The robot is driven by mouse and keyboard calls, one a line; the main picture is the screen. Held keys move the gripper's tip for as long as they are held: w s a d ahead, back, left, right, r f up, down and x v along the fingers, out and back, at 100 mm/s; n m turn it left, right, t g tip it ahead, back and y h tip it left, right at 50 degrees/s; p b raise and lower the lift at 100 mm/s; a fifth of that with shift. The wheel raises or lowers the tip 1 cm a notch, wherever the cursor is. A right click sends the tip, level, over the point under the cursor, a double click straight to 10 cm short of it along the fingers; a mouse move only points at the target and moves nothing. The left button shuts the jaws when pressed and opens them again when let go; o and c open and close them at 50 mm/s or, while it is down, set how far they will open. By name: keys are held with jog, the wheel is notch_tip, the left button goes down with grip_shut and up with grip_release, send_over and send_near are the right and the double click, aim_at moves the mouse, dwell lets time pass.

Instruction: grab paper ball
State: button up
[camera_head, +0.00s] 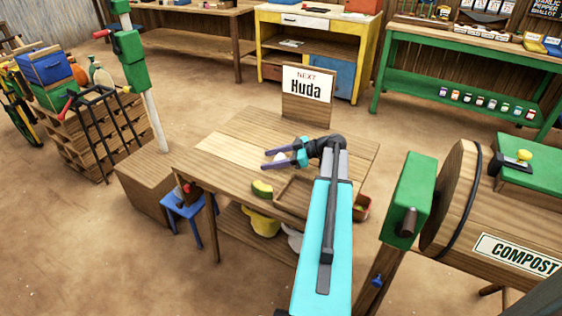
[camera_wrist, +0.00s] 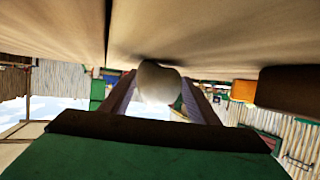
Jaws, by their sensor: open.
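A whitish paper ball (camera_head: 279,157) lies on the wooden table (camera_head: 240,125), partly hidden by my gripper. In the wrist view the ball (camera_wrist: 158,83) is a pale rounded lump. The table surface (camera_wrist: 215,30) shows along the top of that view. My gripper (camera_head: 265,159) is low over the table, its purple fingers pointing left in the head view. It is open, with one finger on each side of the ball. Whether either finger touches the ball cannot be told.
A green-yellow piece (camera_head: 262,189) lies near the table's front edge, left of a shallow wooden tray (camera_head: 284,196) partly hidden by my arm. A compost barrel (camera_head: 455,205) is to the right. The table's left part is clear.

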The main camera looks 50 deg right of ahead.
jog(key=c, duration=1.1)
jog(key=shift+o, duration=0.2)
jog(key=shift+r, duration=1.4)
jog(key=s+d, duration=0.2)
jog(key=d, duration=0.3)
jog(key=s+d+r+b, duration=0.1)
jog(key=s+d, duration=0.1)
jog(key=d, duration=0.3)
jog(key=s+d+r+b, duration=0.1)
jog(key=s+d, duration=0.1)
jog(key=d, duration=0.2)
jog(key=shift+s+d+r, duration=0.1)
jog(key=shift+s+d, duration=0.05)
jog(key=shift+d, duration=0.25)
